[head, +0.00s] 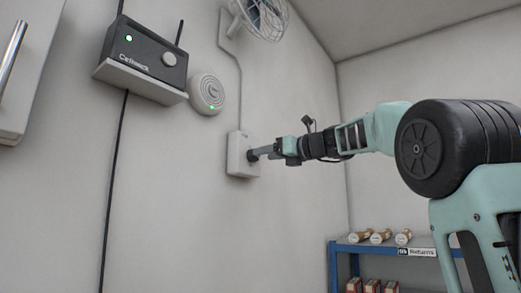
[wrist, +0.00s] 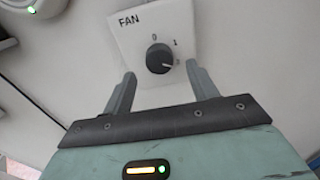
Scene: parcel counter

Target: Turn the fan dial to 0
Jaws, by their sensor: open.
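The fan dial (wrist: 159,58) is a round black knob on a white wall box (wrist: 140,32) marked FAN, with several positions around it and 0 at its top. Its small pale pointer mark faces lower right, away from the 0, toward the last mark. My gripper (wrist: 160,74) is open, with one finger on each side just below the knob; I cannot tell whether either touches it. In the head view my gripper (head: 254,154) reaches the wall box (head: 236,166) from the right and hides the dial.
A caged fan (head: 264,16) hangs above, joined by a cable to the box. A black router (head: 145,56) on a shelf and a round white device (head: 206,93) are on the wall to the left. A blue rack (head: 365,246) stands lower right.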

